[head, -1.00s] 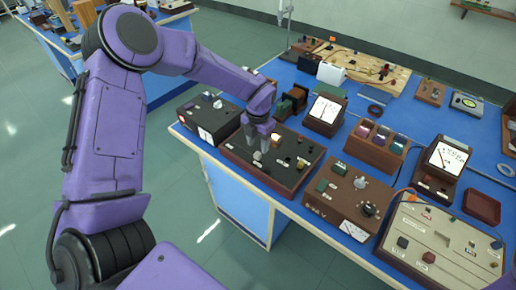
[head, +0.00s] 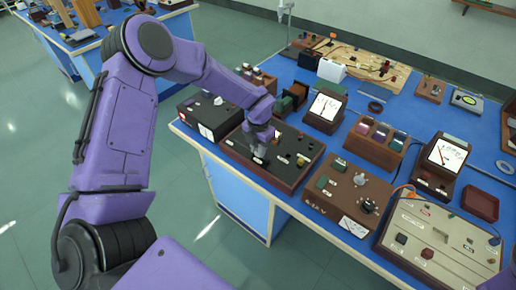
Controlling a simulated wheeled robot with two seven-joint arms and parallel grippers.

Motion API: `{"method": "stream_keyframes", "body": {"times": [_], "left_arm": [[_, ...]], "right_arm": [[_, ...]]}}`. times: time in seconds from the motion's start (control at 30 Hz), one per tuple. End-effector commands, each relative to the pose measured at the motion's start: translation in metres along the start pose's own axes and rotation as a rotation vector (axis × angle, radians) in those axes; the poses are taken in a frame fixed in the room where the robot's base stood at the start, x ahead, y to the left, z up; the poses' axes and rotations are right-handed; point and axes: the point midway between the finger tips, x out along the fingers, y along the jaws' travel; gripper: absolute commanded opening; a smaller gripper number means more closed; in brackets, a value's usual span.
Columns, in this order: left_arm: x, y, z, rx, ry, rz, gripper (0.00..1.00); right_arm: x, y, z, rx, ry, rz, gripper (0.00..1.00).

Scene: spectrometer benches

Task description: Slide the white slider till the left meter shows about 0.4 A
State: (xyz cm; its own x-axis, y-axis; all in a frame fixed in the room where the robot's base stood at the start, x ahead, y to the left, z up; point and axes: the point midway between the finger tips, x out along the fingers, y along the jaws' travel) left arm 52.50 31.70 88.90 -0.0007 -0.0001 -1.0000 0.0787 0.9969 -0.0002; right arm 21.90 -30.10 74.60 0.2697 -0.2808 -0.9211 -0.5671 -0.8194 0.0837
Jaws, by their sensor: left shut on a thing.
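The dark brown control box (head: 285,181) stands at the table's front edge, left of centre. My left gripper (head: 261,155) points down onto its top and is shut on a small part there. The white slider cannot be made out; the fingers cover that spot, so I take the held part to be the slider. The left meter (head: 325,107) stands behind the box with a white dial and a thin needle; its reading is too small to tell. My right gripper is not in view.
A black box (head: 207,120) stands close on the left. A brown box with knobs (head: 330,205) is on the right. A second meter (head: 443,160) and a beige panel (head: 435,250) are farther right. Blue tabletop (head: 345,147) shows between the devices.

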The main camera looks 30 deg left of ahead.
Motion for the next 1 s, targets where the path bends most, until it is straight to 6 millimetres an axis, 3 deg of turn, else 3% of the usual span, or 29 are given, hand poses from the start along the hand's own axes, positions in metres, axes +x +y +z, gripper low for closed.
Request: {"method": "stream_keyframes", "body": {"times": [0.27, 0.3, 0.37, 0.73, 1.0], "left_arm": [[-0.001, -0.001, 0.001, 0.0, -0.002, 0.0, 0.0], [-0.001, -0.001, 0.001, 0.0, -0.002, 0.001, 0.33], [-0.001, -0.001, 0.001, 0.0, -0.002, 0.001, 0.49], [-0.008, -0.001, 0.001, -0.001, -0.004, 0.0, 0.49], [-0.07, -0.001, 0.002, -0.001, -0.008, -0.001, 0.49]], "right_arm": [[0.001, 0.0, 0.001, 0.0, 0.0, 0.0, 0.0], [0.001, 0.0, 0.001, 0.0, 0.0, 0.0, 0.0], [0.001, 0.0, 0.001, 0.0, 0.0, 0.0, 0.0], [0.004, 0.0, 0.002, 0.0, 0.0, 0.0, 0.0], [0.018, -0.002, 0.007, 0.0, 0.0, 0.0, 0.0]]}}
